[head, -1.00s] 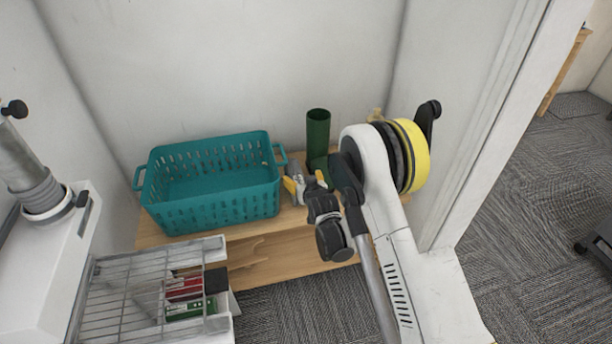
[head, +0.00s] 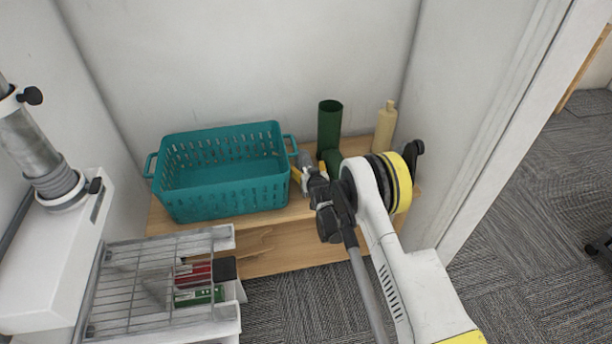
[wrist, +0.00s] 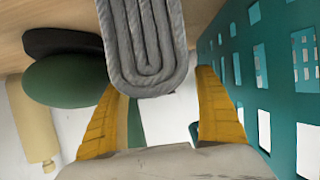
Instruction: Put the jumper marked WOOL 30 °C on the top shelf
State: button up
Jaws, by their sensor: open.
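A grey ribbed roll with an oval coiled end (wrist: 150,45) fills the top middle of the wrist view. It looks like rolled knitwear; no WOOL 30 °C marking is readable. In the head view a small grey shape (head: 304,159) shows beside the teal basket, partly hidden by my gripper. My gripper (head: 297,174) is low over the wooden shelf board (head: 270,214). Its yellow fingers (wrist: 162,82) are open, one on each side of the roll's near end in the wrist view. I cannot tell whether they touch it.
The teal basket (head: 222,200) stands close to the left of my gripper. A dark green boot (head: 329,125) and a cream bottle (head: 385,128) stand to its right. A wire rack (head: 150,285) is at front left. White walls close in the back and sides.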

jog(key=shift+x, duration=1.05)
jog(key=c, duration=1.5)
jog(key=shift+r, duration=0.1)
